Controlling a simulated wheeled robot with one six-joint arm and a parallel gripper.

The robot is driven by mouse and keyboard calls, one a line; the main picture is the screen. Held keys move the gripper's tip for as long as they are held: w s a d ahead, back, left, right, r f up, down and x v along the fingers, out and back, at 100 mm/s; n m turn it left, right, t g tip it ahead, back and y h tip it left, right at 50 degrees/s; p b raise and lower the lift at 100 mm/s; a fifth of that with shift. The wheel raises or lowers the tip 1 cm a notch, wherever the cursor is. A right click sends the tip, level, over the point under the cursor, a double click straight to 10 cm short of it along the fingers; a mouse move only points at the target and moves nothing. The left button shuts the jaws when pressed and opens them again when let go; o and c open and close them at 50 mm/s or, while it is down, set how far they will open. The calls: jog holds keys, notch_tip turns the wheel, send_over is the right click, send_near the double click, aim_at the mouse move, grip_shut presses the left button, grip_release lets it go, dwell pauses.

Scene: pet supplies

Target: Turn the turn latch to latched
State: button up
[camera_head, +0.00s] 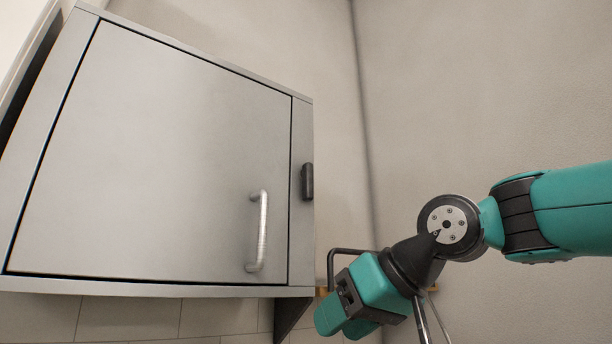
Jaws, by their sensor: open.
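The turn latch (307,182) is a small dark upright piece on the frame strip at the right of the grey cabinet door (165,165). Its long side runs up and down, and it does not appear to lie across the door. The door looks closed flush in its frame. My gripper (335,322) is teal and black, open, below and to the right of the latch and apart from it. It points down and to the left. The tips are partly hidden by its own body, and I see nothing held.
A silver bar handle (259,231) stands out from the lower right of the door. A dark bracket (291,316) is under the cabinet's right corner. Tiles cover the wall below. Thin metal rods (428,322) show behind my wrist. The space right of the latch is clear.

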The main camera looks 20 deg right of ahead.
jog(key=d+r+t, duration=0.4)
jog(key=r+t, duration=0.1)
jog(key=r, duration=1)
jog(key=t, duration=0.3)
send_near(311, 171)
jog(key=p+x, duration=0.8)
jog(key=p, duration=0.1)
jog(key=shift+w+a+r+p, duration=0.2)
jog(key=shift+w+p, duration=0.1)
jog(key=shift+p, duration=0.1)
jog(key=shift+w+a+f, duration=0.15)
jog(key=shift+w, duration=0.55)
jog(key=shift+c, duration=0.4)
grip_shut()
